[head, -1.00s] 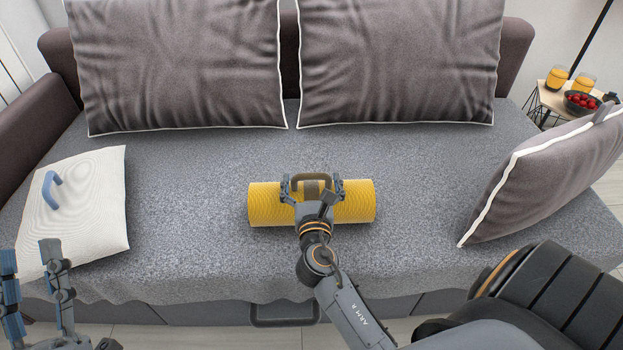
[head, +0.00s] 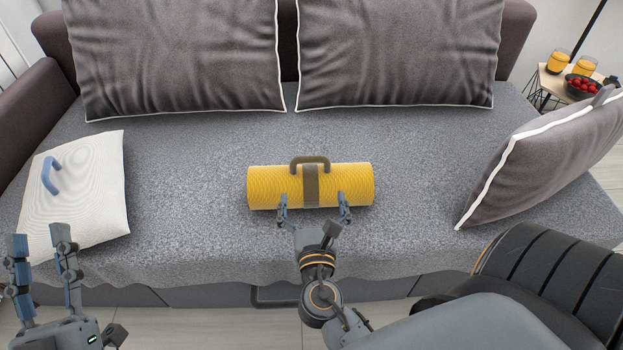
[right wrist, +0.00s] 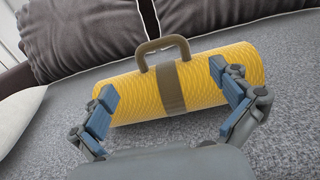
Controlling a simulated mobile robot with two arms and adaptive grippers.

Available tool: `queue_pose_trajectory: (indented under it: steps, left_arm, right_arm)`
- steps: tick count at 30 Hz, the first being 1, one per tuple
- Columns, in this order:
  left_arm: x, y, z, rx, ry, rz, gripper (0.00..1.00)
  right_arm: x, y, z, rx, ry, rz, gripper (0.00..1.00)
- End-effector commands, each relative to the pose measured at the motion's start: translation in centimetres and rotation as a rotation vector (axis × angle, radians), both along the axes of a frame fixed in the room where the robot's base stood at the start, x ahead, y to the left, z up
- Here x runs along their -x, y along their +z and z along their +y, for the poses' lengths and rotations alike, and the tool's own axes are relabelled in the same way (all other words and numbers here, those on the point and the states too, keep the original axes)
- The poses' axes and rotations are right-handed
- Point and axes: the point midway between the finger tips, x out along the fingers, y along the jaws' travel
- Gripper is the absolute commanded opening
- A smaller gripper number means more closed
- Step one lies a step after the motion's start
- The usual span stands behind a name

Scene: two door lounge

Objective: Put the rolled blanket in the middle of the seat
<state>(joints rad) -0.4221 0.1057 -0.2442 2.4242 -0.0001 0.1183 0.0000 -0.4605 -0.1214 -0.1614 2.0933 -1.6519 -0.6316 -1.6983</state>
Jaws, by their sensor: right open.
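The rolled blanket (head: 275,186) is a yellow ribbed roll with a brown band and a brown handle on top. It lies crosswise on the grey sofa seat (head: 190,200), near the middle. My right gripper (head: 314,205) is open at the near side of the roll, its fingers apart on either side of the band. In the right wrist view the blanket (right wrist: 215,85) lies just beyond the open fingers, with its handle free. My left gripper (head: 42,250) is open and empty, low at the left by the seat's front edge.
A white cushion with a blue handle (head: 85,195) lies on the seat's left. Two grey cushions (head: 180,60) lean on the backrest, and another (head: 540,150) stands at the right. A side table (head: 556,84) with drinks and a bowl of red fruit stands behind it.

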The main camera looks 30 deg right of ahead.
Motion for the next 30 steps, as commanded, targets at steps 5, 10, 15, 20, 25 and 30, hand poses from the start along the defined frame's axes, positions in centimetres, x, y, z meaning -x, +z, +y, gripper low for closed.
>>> queue_pose_trajectory:
  steps: [5, 10, 15, 20, 25, 30]
  left_arm:
    - [0.0, 0.1, 0.0, 0.001, 0.000, -0.004, 0.38]
    - [0.1, 0.1, 0.1, 0.001, 0.001, -0.006, 0.38]
    - [0.1, 0.1, 0.1, 0.001, 0.001, -0.007, 0.38]
    - [0.1, 0.1, 0.1, 0.001, 0.001, -0.008, 0.38]
    - [0.1, 0.2, 0.1, 0.001, 0.001, -0.008, 0.38]
    - [0.1, 0.2, 0.1, 0.001, 0.001, -0.008, 0.38]
  right_arm:
    - [1.0, 0.0, 0.8, -0.031, 0.010, -0.013, 1.00]
    - [-0.3, 0.4, 2.7, -0.375, 0.125, -0.148, 1.00]
    - [-2.0, 3.1, 7.2, -1.071, 0.343, -0.372, 1.00]
    - [-2.0, 8.3, 11.3, -1.788, 0.543, -0.525, 1.00]
    - [-0.2, 14.9, 13.6, -2.523, 0.723, -0.567, 1.00]
    - [1.6, 19.4, 13.9, 2.960, -0.802, 0.496, 1.00]
